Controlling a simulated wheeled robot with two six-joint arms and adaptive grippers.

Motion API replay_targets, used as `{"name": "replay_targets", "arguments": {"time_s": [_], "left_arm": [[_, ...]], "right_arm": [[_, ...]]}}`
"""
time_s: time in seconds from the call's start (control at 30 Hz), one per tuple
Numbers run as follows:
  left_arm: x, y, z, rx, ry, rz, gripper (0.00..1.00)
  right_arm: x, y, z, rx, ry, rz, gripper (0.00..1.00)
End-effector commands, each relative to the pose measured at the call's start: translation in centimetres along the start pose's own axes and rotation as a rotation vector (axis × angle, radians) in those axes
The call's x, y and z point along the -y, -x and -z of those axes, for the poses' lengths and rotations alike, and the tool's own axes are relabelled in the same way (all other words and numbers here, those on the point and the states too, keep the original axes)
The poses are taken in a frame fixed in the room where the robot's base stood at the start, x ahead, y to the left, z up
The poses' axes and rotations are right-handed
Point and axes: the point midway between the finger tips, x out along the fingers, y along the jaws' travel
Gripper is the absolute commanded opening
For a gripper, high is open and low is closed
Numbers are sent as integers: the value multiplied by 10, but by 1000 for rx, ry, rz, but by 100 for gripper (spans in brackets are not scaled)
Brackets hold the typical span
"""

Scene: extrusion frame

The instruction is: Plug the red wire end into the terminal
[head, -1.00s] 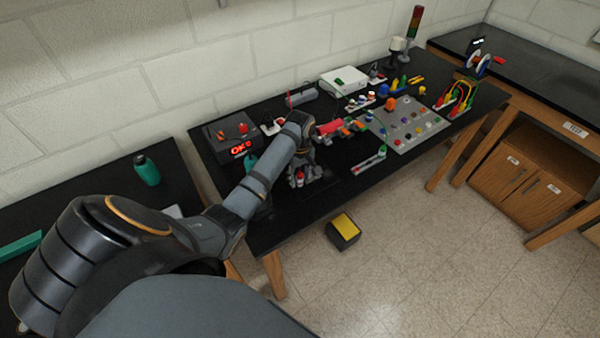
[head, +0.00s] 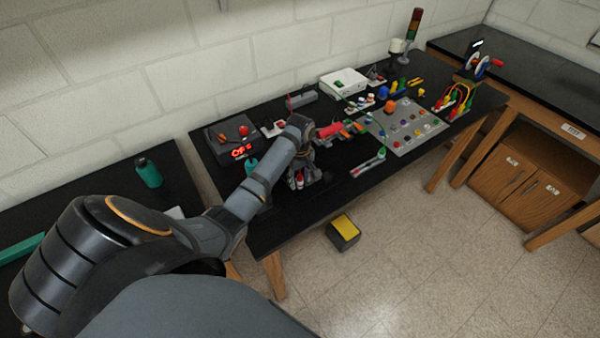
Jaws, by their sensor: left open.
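My left gripper (head: 302,178) points down over the near part of the black bench, at the end of the arm from the left. It is open. A small red item (head: 299,182) shows at its fingertips; I cannot tell whether it touches them. A thin red wire (head: 289,102) stands by a grey block at the back of the bench. A red cylinder (head: 329,130) lies just right of my wrist, beside a row of orange and green pieces (head: 352,126). Which part is the terminal is too small to tell. My right gripper is not in view.
A grey panel with coloured buttons (head: 420,139) and a small green-ended strip (head: 369,163) lie to the right. Bare bench (head: 330,165) lies between gripper and strip. A yellow-topped box (head: 344,229) is on the floor.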

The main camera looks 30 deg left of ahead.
Motion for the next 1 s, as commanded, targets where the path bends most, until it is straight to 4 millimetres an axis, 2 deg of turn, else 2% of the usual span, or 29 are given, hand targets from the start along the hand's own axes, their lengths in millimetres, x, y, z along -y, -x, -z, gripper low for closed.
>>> {"name": "replay_targets", "arguments": {"time_s": [0.23,0.57,1.0], "left_arm": [[0,0,0,0,0,0,44],[0,0,0,0,0,0,0],[0,4,0,0,0,-1,0]], "right_arm": [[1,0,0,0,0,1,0],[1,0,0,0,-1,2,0],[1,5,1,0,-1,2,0]]}}
